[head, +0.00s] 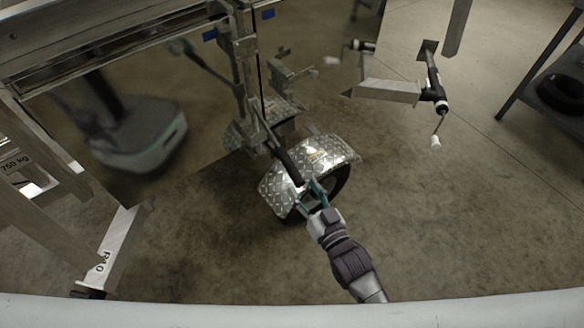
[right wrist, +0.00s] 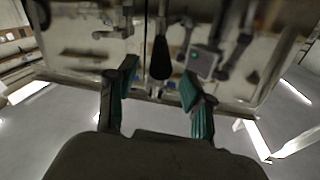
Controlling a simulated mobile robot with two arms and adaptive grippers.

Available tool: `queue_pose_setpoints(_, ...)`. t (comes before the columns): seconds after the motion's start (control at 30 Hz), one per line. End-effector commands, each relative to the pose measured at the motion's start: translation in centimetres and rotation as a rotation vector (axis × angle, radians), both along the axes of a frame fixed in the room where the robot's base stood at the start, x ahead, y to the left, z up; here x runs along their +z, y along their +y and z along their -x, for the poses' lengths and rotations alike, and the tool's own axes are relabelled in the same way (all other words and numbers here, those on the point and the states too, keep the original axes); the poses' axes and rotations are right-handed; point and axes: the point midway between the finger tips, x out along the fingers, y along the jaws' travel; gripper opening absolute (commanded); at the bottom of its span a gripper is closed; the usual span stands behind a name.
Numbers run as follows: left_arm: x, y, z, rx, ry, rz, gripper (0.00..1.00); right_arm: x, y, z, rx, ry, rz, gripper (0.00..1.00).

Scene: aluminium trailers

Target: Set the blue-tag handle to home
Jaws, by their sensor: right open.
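A long lever with a black grip (head: 289,165) slopes down from the trailer's metal post in the head view. The grip also shows in the right wrist view (right wrist: 160,58), hanging between my fingers and beyond them, apart from both. My right gripper (head: 309,195) is open with teal finger pads, just below the grip's end; it shows in the right wrist view too (right wrist: 160,86). Two blue tags, one left (head: 210,34) and one right (head: 268,13) of the post, sit near the top. I cannot tell which tag marks this lever. My left gripper is out of view.
A silver checker-plate fender (head: 322,152) over a wheel lies right behind my right gripper. A crank with a white knob (head: 435,141) stands at the upper right, and a dark shelf (head: 545,88) at the right edge. Floor (head: 450,230) at the lower right is clear.

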Motion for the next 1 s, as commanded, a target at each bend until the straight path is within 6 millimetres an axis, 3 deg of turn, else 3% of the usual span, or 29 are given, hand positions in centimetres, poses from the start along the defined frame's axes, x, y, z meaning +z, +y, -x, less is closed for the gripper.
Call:
queue_pose_setpoints(0.2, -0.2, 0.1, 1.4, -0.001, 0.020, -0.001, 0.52, 0.0, 2.0, -4.1, 0.000, -0.001, 0.000, 0.52)
queue_pose_setpoints(0.4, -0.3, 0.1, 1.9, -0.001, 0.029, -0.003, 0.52, -0.1, 3.0, -6.3, -0.001, 0.001, 0.001, 0.52)
queue_pose_setpoints(0.8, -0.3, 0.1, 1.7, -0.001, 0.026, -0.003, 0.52, -0.1, 3.3, -6.8, -0.001, 0.001, 0.002, 0.52)
queue_pose_setpoints(1.0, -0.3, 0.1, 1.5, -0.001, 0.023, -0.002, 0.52, -0.1, 3.3, -6.8, -0.001, 0.001, 0.002, 0.18)
